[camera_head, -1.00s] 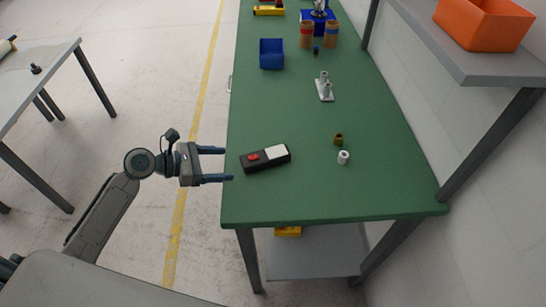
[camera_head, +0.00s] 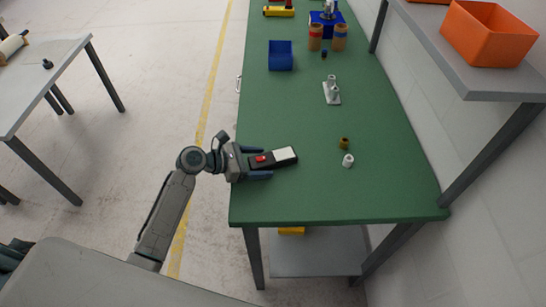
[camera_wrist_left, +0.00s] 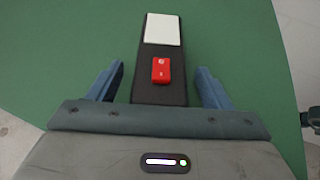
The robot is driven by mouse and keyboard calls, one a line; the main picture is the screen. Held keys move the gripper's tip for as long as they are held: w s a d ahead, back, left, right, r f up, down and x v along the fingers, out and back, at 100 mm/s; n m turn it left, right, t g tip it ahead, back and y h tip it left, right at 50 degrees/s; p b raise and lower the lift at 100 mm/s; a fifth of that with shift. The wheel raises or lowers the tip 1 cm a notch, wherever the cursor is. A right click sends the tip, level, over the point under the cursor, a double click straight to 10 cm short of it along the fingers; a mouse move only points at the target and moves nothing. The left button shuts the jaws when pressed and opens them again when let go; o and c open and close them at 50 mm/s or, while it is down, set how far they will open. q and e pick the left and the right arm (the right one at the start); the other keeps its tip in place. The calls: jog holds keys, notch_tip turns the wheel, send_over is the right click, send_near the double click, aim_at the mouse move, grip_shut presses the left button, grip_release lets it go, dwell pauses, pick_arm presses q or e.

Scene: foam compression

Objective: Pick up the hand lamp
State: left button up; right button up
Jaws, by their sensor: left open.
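The hand lamp (camera_head: 286,155) is a flat black bar with a white panel at one end and a red switch. It lies on the green table (camera_head: 330,200) near its left edge. My left gripper (camera_head: 265,162) is open, with one finger on each side of the lamp's near end. In the left wrist view the lamp (camera_wrist_left: 161,85) lies between the two blue fingers of the gripper (camera_wrist_left: 158,85), with a gap on both sides. The white panel points away from the gripper. The right gripper is not in view.
A white cylinder (camera_head: 347,161) and a brown one (camera_head: 344,143) stand right of the lamp. A grey fixture (camera_head: 332,92) and a blue bin (camera_head: 281,57) are farther back. A shelf with an orange bin (camera_head: 487,36) overhangs the right side.

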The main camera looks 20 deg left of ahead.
pick_arm(q)
jog(key=shift+c, duration=0.2)
jog(key=c, duration=1.1)
jog(key=shift+c, duration=0.3)
jog(key=shift+r, duration=0.1)
